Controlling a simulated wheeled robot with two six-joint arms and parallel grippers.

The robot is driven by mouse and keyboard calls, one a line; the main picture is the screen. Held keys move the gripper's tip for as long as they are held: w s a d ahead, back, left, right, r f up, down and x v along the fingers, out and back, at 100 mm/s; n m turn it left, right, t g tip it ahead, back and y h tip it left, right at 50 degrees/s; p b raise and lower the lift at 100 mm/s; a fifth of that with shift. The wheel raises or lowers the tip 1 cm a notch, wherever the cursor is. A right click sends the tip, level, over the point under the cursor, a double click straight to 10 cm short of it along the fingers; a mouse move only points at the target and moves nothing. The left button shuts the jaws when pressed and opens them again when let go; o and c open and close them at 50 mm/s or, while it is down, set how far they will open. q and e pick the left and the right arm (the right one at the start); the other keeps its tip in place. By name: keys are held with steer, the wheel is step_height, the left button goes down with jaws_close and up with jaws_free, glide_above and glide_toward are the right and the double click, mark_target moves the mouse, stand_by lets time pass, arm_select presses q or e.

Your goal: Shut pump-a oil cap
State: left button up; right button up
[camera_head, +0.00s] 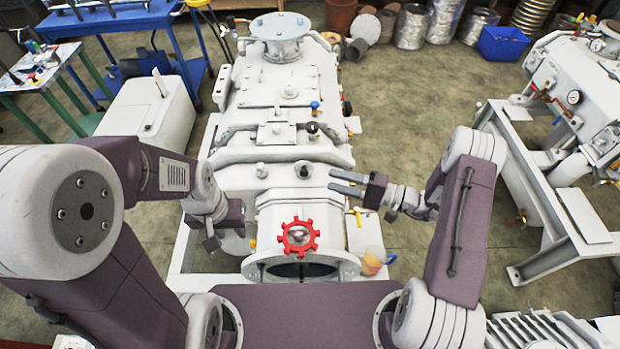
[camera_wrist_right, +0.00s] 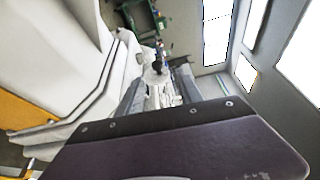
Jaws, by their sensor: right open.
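The white pump (camera_head: 290,95) stands in front of me in the middle of the head view. A dark round cap (camera_head: 305,171) sits on its near upper part; I cannot tell for sure that it is the oil cap. My right gripper (camera_head: 332,181) is open and empty just right of this cap, fingers pointing left at it, apparently not touching. In the right wrist view a dark knob (camera_wrist_right: 157,66) shows beyond and between the fingers. My left gripper (camera_head: 208,243) hangs at the pump's left side; its jaws are too unclear to read.
A red handwheel (camera_head: 298,237) sits on the pump's near end. A second white machine (camera_head: 580,80) stands at the right. A blue cart (camera_head: 130,45) and a green-legged table (camera_head: 35,80) stand at the left.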

mark_target(304, 172)
steer(key=p+x, duration=0.1)
steer(key=x, duration=0.3)
steer(key=p+x, duration=0.1)
steer(key=x, duration=0.3)
steer(key=shift+s+f, duration=0.15)
steer(key=shift+f, duration=0.1)
steer(key=shift+w+a+f, duration=0.1)
steer(key=shift+w+a, duration=0.1)
steer(key=shift+a, duration=0.15)
jaws_close()
